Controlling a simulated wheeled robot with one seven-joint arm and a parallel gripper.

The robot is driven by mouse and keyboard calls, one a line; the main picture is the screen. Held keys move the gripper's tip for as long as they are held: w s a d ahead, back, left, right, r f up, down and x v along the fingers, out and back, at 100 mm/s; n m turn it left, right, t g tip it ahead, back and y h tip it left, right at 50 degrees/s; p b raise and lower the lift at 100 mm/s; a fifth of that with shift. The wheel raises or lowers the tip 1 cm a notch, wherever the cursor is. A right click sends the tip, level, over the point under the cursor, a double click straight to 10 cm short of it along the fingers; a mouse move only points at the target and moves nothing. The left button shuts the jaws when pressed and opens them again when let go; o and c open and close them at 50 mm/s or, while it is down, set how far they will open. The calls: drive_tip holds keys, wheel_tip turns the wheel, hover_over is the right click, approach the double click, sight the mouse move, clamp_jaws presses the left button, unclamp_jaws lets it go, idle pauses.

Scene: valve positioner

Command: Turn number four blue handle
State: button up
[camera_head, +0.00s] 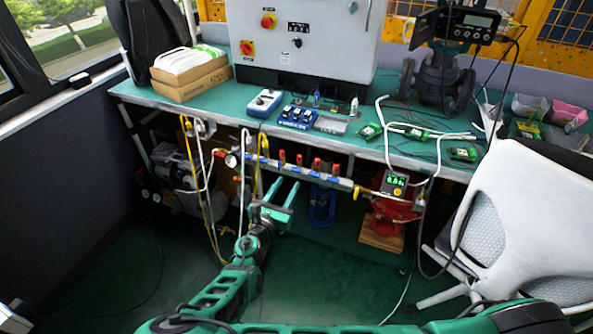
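A pale manifold bar (310,176) runs along the front of the bench, just below its edge. Several red-topped valves (299,161) stand along it, with small blue handles (306,175) low on the bar. The blue handles are too small to tell their angles, and no numbers can be read. Contact with any handle cannot be made out.
A green workbench (225,110) carries a grey control box (305,40), cardboard boxes (190,75) and small electronics. Yellow hoses (198,190) hang left of my arm. A green-display device (395,183) sits at the bar's right end. A white chair (520,210) stands right.

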sight(296, 171)
drive_tip(key=x, duration=0.9)
drive_tip(key=shift+s, duration=0.1)
